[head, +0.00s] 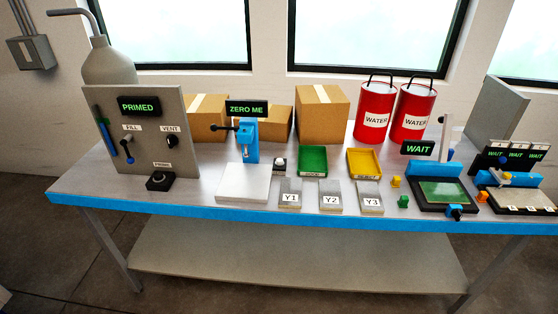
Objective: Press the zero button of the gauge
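The gauge (250,142) is a blue stand with a black arm pointing left, standing behind a white block (243,182) at the left middle of the table. Its display (246,108) reads "ZERO ME" in green. A small dark box with a round white button top (280,162) sits just right of the white block; I cannot read a label on it. Neither of my grippers shows in the head view.
A grey panel (180,105) with a "PRIMED" display stands left, a black knob box (160,181) before it. Plates Y1 (289,184), Y2 and Y3 line the front. Green (312,173) and yellow (364,171) trays lie behind. Red water drums (375,100) stand at back.

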